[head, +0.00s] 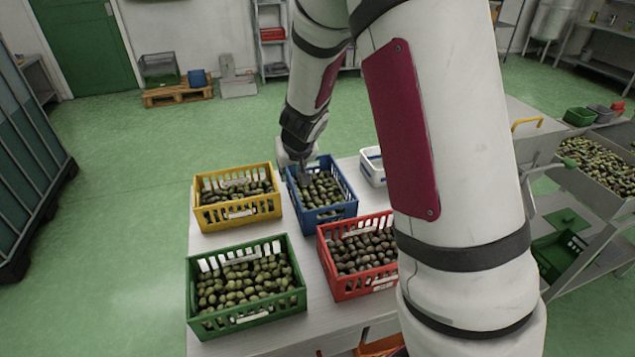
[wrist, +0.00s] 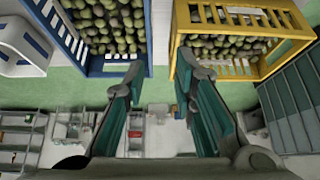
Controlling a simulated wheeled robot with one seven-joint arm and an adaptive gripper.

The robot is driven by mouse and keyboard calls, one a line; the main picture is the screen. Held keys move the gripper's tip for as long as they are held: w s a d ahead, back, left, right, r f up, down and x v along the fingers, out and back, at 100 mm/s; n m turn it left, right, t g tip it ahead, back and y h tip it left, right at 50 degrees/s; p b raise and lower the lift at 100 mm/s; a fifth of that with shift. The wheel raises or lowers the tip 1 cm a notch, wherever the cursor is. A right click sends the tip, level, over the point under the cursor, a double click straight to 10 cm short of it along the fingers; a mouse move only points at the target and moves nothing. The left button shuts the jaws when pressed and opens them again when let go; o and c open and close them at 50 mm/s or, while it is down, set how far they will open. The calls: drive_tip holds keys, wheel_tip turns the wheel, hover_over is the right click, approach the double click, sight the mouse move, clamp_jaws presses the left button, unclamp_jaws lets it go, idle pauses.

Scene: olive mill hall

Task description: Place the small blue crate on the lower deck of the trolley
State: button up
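The small blue crate (head: 344,208), full of olives, stands on the white table between the yellow and red crates. In the wrist view its blue rim (wrist: 112,71) is at the upper left. My gripper (head: 303,178) is over the crate's far left part in the head view. In the wrist view my gripper (wrist: 160,68) is open, with nothing between its fingers; whether it touches the crate I cannot tell. A grey metal unit with a yellow handle (head: 527,122), perhaps the trolley, stands at the right, partly hidden by my arm. A low level there holds a green crate (head: 575,249).
The yellow crate (head: 238,211), green crate (head: 248,318) and red crate (head: 340,288) crowd the blue one on the table (head: 205,243). A white bin (head: 373,170) stands close on its right. A large olive bin (head: 605,165) is at far right. Open green floor lies left.

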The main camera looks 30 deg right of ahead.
drive_tip(key=s+a+r+n+y, duration=0.1)
drive_tip(key=s+a+r, duration=0.2)
drive_tip(key=r, duration=0.2)
drive_tip(key=s+a+r+y, duration=0.1)
drive_tip(key=s+a+r, duration=0.15)
drive_tip(key=r, duration=0.25)
drive_tip(key=s+a+r, duration=0.1)
drive_tip(key=s+r, duration=0.2)
drive_tip(key=s, duration=0.3)
drive_tip(key=s+a+r+n, duration=0.1)
drive_tip(key=s+r, duration=0.2)
drive_tip(key=s, duration=0.3)
drive_tip(key=s+a+r, duration=0.1)
drive_tip(key=s+r, duration=0.3)
drive_tip(key=s, duration=0.3)
drive_tip(key=shift+a+n+g+y, duration=0.3)
drive_tip(key=shift+a+n+g, duration=0.1)
drive_tip(key=shift+o, duration=0.4)
drive_tip(key=s+d+h, duration=0.1)
drive_tip(key=s+d, duration=0.1)
drive_tip(key=s, duration=0.6)
drive_tip(key=shift+s+d+m+g+h, duration=0.3)
drive_tip(key=shift+s+d, duration=0.05)
drive_tip(key=shift+s, duration=0.05)
drive_tip(key=shift+w+a, duration=0.1)
